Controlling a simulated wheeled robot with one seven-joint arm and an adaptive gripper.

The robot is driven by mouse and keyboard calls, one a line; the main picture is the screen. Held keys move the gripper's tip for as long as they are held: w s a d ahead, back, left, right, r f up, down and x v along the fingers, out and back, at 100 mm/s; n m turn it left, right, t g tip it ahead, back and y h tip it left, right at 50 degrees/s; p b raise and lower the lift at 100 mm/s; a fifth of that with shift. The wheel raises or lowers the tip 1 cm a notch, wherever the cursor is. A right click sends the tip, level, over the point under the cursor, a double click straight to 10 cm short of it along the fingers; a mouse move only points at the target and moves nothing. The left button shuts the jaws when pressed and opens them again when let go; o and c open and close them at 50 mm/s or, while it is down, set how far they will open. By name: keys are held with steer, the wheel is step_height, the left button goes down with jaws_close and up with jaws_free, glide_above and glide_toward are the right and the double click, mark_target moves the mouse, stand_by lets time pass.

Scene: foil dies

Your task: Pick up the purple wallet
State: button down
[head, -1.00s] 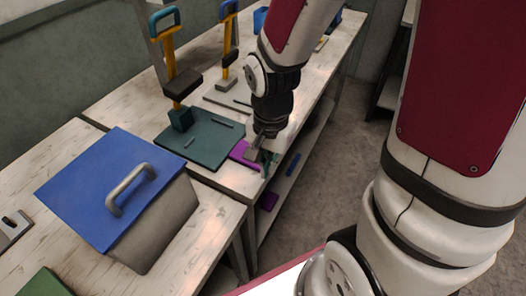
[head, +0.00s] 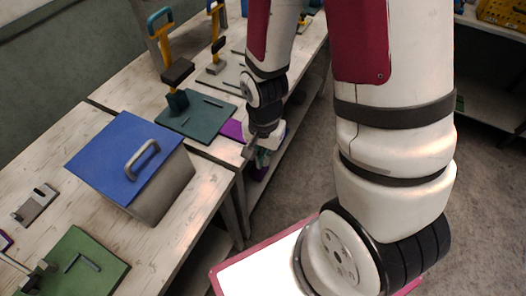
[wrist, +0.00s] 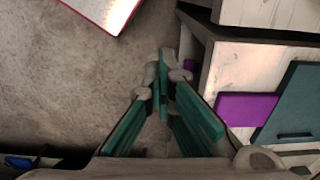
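A flat purple piece, which looks like the wallet (head: 232,129), lies at the table's front edge beside a dark green plate. It also shows in the wrist view (wrist: 247,108), right of my fingers. My gripper (head: 262,158) points down just off the table's front edge, apart from the wallet. In the wrist view my gripper's teal fingers (wrist: 165,75) come together with nothing seen between them.
The dark green plate (head: 205,123) carries a yellow-handled clamp tool (head: 170,60). A grey box with a blue lid (head: 118,150) stands on the nearer table, and a green plate (head: 90,275) lies in front. The floor (head: 300,180) beside the tables is clear.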

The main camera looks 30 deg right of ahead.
steer(key=shift+c, duration=2.4)
jaws_free()
